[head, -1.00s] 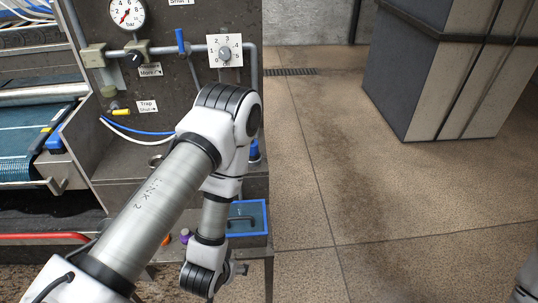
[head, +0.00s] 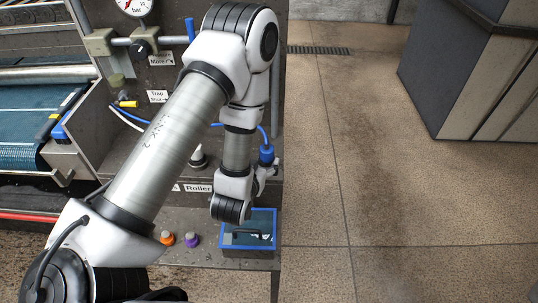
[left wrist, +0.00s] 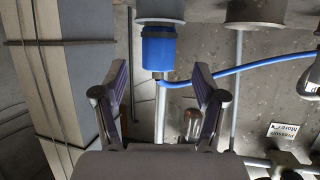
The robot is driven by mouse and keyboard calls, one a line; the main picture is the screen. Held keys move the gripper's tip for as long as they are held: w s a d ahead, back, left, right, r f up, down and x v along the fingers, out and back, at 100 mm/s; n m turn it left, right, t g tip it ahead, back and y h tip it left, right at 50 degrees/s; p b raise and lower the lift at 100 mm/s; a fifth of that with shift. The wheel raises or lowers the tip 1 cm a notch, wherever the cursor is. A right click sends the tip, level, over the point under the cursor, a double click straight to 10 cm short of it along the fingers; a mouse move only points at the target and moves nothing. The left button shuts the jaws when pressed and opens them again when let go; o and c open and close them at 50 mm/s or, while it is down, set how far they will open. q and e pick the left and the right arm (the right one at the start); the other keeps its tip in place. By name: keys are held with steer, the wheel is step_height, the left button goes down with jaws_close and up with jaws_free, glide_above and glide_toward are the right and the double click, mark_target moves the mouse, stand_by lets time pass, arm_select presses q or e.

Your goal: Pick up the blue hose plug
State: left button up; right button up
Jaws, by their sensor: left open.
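The blue hose plug (head: 266,155) stands at the right end of the grey shelf, with a thin blue hose running left from it. In the left wrist view the plug (left wrist: 158,50) meets a grey round fitting (left wrist: 160,10), and that view looks upside down. In the left wrist view the open fingers (left wrist: 160,78) lie on either side of the plug's line, with the plug beyond the tips and no contact visible. My right gripper is out of view.
A blue-rimmed tray (head: 249,250) with a dark handle, an orange knob (head: 167,239) and a purple knob (head: 192,240) sit on the low ledge below my left arm. A white-topped fitting (head: 198,157) stands left of the plug. The floor at right is clear.

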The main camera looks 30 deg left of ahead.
mark_target(265, 155)
arm_select(q)
steer(key=p+x, duration=0.1)
steer(key=x, duration=0.4)
steer(key=shift+w+r+p, duration=0.1)
steer(key=shift+r+p, duration=0.1)
steer(key=shift+p, duration=0.15)
steer(key=shift+w+a+f, duration=0.1)
steer(key=shift+w+f, duration=0.1)
steer(key=shift+w, duration=0.15)
steer(key=shift+s, duration=0.15)
steer(key=shift+r, duration=0.1)
steer(key=c, duration=0.4)
jaws_close()
